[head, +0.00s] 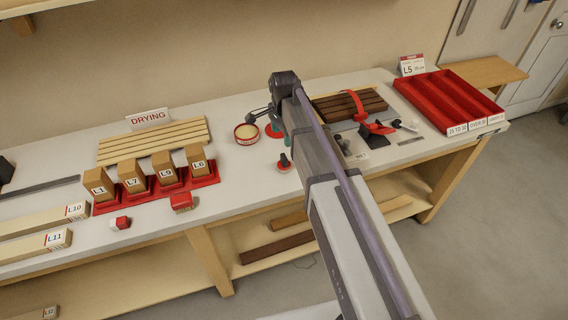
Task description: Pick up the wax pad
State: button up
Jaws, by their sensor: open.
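No thing is labelled as the wax pad. A small round red piece with a dark knob (284,162) lies on the bench just left of my arm; it may be the wax pad, but I cannot tell for sure. A round red tin with cream-coloured contents (246,134) stands behind it to the left. A flat red disc (273,131) lies beside the tin, partly hidden by my arm. My gripper (259,117) is small and dark in the head view, above the bench near the tin and disc. It is open, with nothing visible in it; its fingertips are hard to make out.
Drying slats (152,142) lie behind. Dark boards with a red strap (348,105) and a red divided tray (448,100) are right. Bare bench lies around the knobbed piece.

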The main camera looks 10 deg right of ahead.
aim_at(284, 156)
jog(key=shift+s+m, duration=0.1)
jog(key=shift+m, duration=1)
notch_tip(284, 156, down, 11)
jog(key=b, duration=1.1)
jog(key=shift+s+f, duration=0.15)
jog(key=shift+r, duration=0.25)
jog(key=c, duration=1)
